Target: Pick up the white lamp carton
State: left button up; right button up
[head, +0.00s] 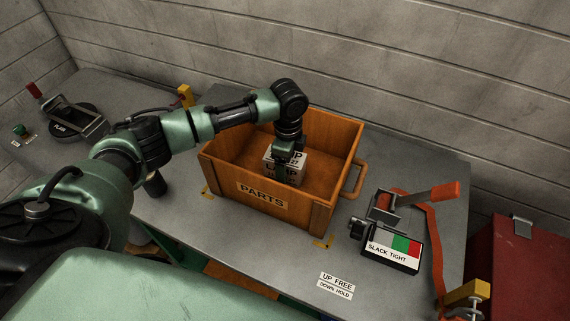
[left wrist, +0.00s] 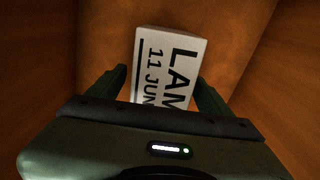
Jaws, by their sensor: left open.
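The white lamp carton (head: 271,163) sits inside the orange wooden box marked PARTS (head: 225,180). It is a small white block with dark lettering, partly hidden by my left gripper in the head view. My left gripper (head: 284,178) reaches down into the box from above, right at the carton. In the left wrist view the carton (left wrist: 172,62) lies between the two dark open fingers (left wrist: 160,88), with its printed face toward the camera. I cannot tell whether the fingers touch it. My right gripper is not in view.
The box walls stand close around the gripper, with a handle (head: 354,181) on the right side. A ratchet device labelled SLACK TIGHT (head: 392,253) with an orange strap lies right of the box. A red cabinet (head: 513,265) stands far right. The bench front near the UP FREE label (head: 337,283) is clear.

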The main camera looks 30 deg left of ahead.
pick_arm(q)
jog(key=c, duration=1.6)
